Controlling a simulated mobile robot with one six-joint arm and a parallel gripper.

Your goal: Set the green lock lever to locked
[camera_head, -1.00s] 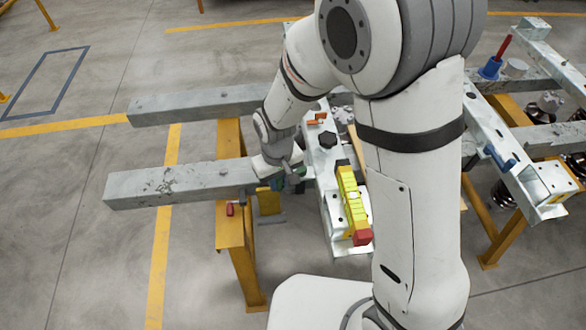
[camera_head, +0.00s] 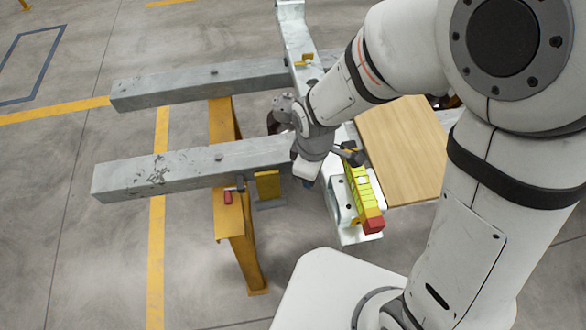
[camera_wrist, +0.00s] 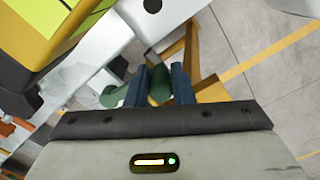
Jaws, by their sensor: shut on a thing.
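The green lock lever (camera_wrist: 160,86) shows in the wrist view between the two blue fingers of my gripper (camera_wrist: 159,88), which is shut on it. In the head view my gripper (camera_head: 307,182) points down beside the left edge of the metal rail, and the lever is hidden there. The lever's locked or unlocked setting cannot be read from these views.
A yellow bar with a red end (camera_head: 372,224) lies on the rail just right of my gripper. A wooden board (camera_head: 405,150) is farther right. Two grey beams (camera_head: 125,183) extend left over a yellow stand (camera_head: 235,240).

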